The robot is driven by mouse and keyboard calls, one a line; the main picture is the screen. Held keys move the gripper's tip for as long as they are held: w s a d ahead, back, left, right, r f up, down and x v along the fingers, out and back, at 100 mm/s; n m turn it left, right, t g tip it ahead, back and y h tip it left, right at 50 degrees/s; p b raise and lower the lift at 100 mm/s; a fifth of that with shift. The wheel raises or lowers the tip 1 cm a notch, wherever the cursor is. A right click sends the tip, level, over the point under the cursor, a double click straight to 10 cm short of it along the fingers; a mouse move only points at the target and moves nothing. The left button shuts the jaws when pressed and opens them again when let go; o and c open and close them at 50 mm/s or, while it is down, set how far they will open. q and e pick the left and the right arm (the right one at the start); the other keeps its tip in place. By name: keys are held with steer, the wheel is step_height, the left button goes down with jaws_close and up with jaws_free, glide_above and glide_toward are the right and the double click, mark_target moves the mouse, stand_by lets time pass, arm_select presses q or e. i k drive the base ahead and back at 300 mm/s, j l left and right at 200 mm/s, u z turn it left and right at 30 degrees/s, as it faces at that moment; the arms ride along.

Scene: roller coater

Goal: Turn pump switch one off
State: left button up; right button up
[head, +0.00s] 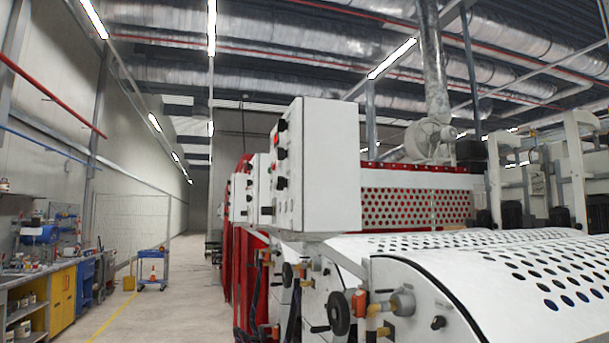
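A white control box (332,168) stands on top of the roller coater (430,285), right of the picture's middle. Its narrow left-facing panel carries several dark knobs, among them an upper knob (282,125), a middle knob (281,154) and a lower knob (281,183). A small red button or light (276,140) sits between the upper and middle ones. The panel is seen at a steep angle. I cannot read labels or tell which knob is pump switch one, nor its position. Neither of my grippers shows in the head view.
More white boxes (239,197) stand further along the machine. Handwheels (339,313) and valves stick out from its near side. A clear aisle (180,265) runs along its left. A blue trolley (153,270) and a workbench (62,295) stand at the left.

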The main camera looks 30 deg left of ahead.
mark_target(282, 183)
steer(key=i+j, duration=0.15)
steer(key=j, duration=0.3)
steer(key=i+j+z, duration=0.15)
steer(key=j, duration=0.3)
steer(key=i+j, duration=0.1)
steer(key=j, duration=0.35)
